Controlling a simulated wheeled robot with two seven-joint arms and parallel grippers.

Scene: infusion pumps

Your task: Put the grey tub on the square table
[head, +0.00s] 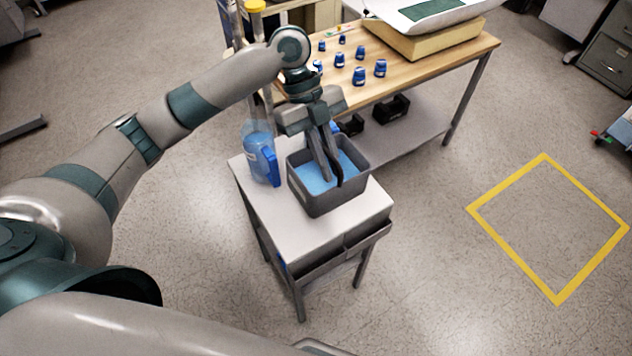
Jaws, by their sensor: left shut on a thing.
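The grey tub (336,198), an open box with a light blue inside, is upright over the right part of a small white-topped table (290,222), which looks like the square table. It appears to rest on the top, though a small gap underneath cannot be ruled out. My left gripper (331,172) points down from above and is shut on the tub's near wall. Part of the tub's inside is hidden by the fingers. My right gripper is not in view.
A clear jug with a blue handle (260,155) stands close left of the tub. Behind is a wooden table (425,72) with several blue items and black pieces on its lower shelf. A yellow square (510,248) marks clear floor at right.

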